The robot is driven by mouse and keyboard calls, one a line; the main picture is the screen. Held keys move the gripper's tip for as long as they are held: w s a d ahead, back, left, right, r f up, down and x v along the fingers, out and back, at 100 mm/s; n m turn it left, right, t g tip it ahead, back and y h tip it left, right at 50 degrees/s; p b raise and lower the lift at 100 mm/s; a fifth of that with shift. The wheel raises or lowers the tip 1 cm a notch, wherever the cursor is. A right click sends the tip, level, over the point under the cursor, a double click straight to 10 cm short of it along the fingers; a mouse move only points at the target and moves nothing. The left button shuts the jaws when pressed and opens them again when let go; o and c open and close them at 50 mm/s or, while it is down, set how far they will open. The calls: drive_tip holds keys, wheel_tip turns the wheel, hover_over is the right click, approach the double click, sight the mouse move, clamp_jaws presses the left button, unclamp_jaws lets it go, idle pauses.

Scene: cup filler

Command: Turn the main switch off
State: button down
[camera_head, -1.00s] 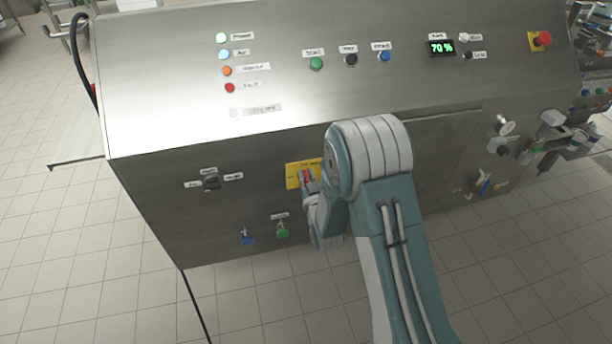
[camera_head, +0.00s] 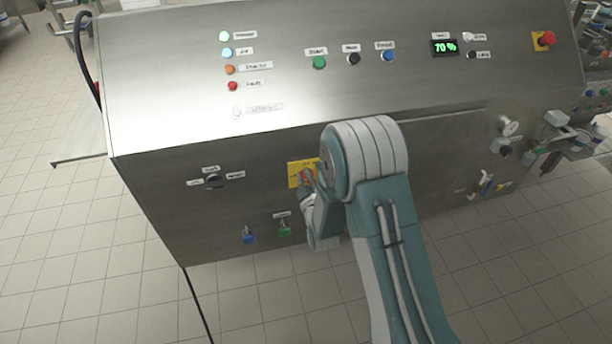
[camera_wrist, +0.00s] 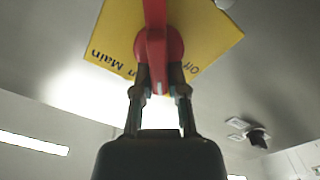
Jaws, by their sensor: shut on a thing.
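The main switch is a red rotary handle (camera_wrist: 155,50) on a yellow plate (camera_wrist: 205,35) in the wrist view. "Off" is printed right of the handle, and "Main" and part of another word lie to its left. My gripper (camera_wrist: 160,85) is shut on the handle, with one finger on each side. The handle stands nearly upright in the wrist picture. In the head view the yellow plate (camera_head: 293,174) is on the lower front panel, and my arm hides its right part. A small piece of the red handle shows by my gripper (camera_head: 305,184).
A black selector (camera_head: 213,181) sits left of the plate. Blue (camera_head: 249,237) and green (camera_head: 285,229) valves sit below it.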

drive_tip(key=n, duration=0.5)
drive_tip(key=shift+a+f+n, duration=0.4)
drive_tip(key=shift+s+f+n, duration=0.1)
drive_tip(key=shift+f+n, duration=0.1)
drive_tip(key=shift+n, duration=0.95)
drive_tip(key=shift+s+f+n, duration=0.1)
drive_tip(key=shift+f+n, duration=0.1)
drive_tip(key=shift+n, duration=0.95)
drive_tip(key=shift+f, duration=0.1)
drive_tip(key=c, duration=0.7)
unclamp_jaws()
drive_tip(key=shift+a, duration=0.1)
drive_tip(key=shift+o, duration=0.2)
drive_tip(key=shift+a, duration=0.15)
drive_tip(key=shift+w, duration=0.1)
